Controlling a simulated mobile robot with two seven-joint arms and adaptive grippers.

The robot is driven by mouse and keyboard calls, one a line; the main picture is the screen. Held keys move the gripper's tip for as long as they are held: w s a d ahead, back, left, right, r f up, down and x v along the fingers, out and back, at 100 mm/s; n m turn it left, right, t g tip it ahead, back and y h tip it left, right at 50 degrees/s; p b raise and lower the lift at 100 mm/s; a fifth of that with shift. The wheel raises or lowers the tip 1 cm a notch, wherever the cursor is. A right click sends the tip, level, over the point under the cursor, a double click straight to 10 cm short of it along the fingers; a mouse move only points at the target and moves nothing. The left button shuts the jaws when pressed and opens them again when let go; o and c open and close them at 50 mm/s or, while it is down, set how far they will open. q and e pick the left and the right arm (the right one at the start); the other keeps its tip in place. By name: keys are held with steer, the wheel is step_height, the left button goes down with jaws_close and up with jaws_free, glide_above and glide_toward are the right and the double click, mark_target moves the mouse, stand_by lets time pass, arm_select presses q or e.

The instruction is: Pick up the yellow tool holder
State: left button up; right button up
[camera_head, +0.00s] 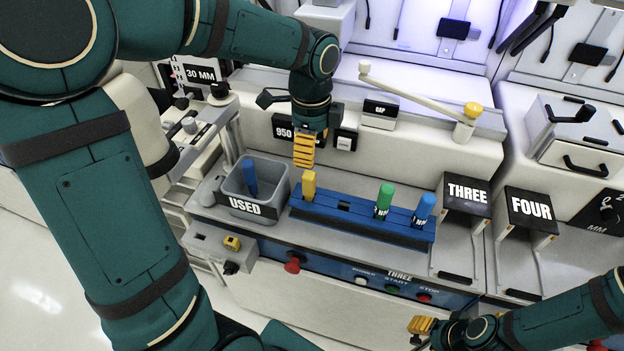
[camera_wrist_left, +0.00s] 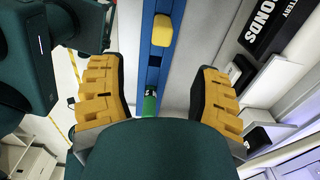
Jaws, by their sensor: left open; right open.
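The yellow tool holder (camera_head: 308,186) stands upright at the left end of the blue rack (camera_head: 340,214). My left gripper (camera_head: 304,150) is just above and behind it, pointing down, apart from it. In the left wrist view the yellow tool holder (camera_wrist_left: 162,30) is seen from above, beyond the open fingers of my left gripper (camera_wrist_left: 157,68), with nothing between them. My right gripper (camera_head: 421,328) is at the lower right, away from the rack; its fingers are small in view and nothing shows in them.
A green holder (camera_head: 385,197) and a blue holder (camera_head: 425,206) stand in the rack's right half. Left of the rack is a grey USED bin (camera_head: 268,175) with a blue holder (camera_head: 249,177) in it. Black THREE (camera_head: 467,194) and FOUR (camera_head: 530,208) stands are at right.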

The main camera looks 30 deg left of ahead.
mark_target(311, 175)
arm_select(q)
step_height(311, 175, down, 8)
steer(key=shift+f+b, duration=0.25)
steer(key=shift+b, duration=0.85)
steer(key=f, duration=0.1)
steer(key=f+b, duration=0.1)
steer(key=f, duration=0.3)
steer(key=shift+a+f+b, duration=0.1)
steer(key=shift+a+b, duration=0.25)
steer(key=shift+b, duration=0.05)
jaws_close()
